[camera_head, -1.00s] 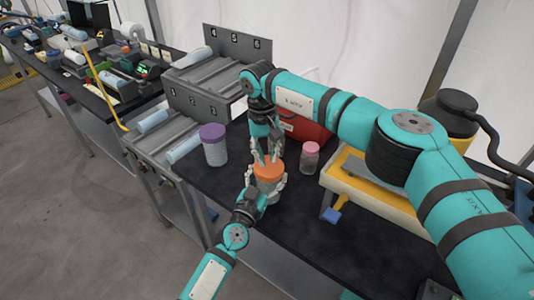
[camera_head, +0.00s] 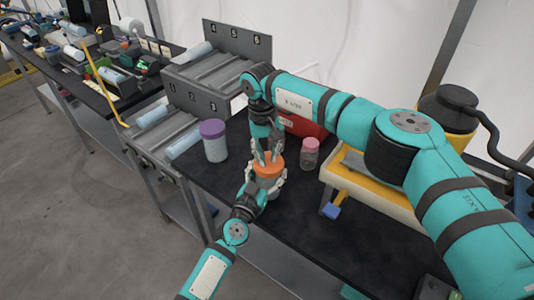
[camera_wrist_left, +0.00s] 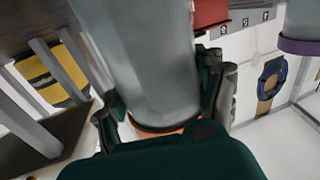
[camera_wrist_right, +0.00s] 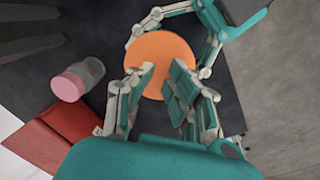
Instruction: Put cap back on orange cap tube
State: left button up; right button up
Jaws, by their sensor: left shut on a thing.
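The orange cap (camera_head: 268,164) sits at the top of a grey translucent tube, seen mostly as a large body in the left wrist view (camera_wrist_left: 148,65). An orange edge (camera_wrist_left: 165,131) shows at that tube's end. Whether the cap is fully seated cannot be told. My left gripper (camera_head: 268,180) is shut around the tube just below the cap. My right gripper (camera_head: 268,156) points down over the cap. In the right wrist view its fingertips (camera_wrist_right: 160,76) are apart, with the orange cap top (camera_wrist_right: 160,52) showing between them; contact is unclear.
A pink-capped jar (camera_head: 310,153) stands to the right and a purple-capped jar (camera_head: 213,141) to the left on the black table (camera_head: 300,215). A red box (camera_head: 305,125) is behind. A yellow-edged tray (camera_head: 365,190) is at right, and numbered grey racks (camera_head: 205,98) are at back left.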

jog(key=shift+a+r, duration=0.15)
jog(key=shift+r, duration=1.7)
pick_arm(q)
jog(key=o, duration=1.8)
jog(key=shift+o, duration=0.2)
pick_arm(e)
jog(key=shift+w, duration=0.1)
pick_arm(q)
jog(key=v, duration=1.2)
jog(key=shift+w, duration=0.1)
pick_arm(e)
jog(key=shift+f, duration=0.1)
jog(key=shift+d+f+b, duration=0.2)
jog(key=shift+f+b, duration=1.4)
jog(key=shift+f, duration=0.4)
jog(key=shift+a+r+p, duration=0.15)
jog(key=shift+r+p, duration=0.6)
jog(key=shift+r, duration=0.85)
jog(key=shift+a+r+p, duration=0.1)
jog(key=shift+r+p, duration=0.65)
jog(key=shift+r, duration=0.85)
pick_arm(q)
jog(key=shift+f, duration=0.15)
pick_arm(e)
jog(key=shift+f, duration=0.1)
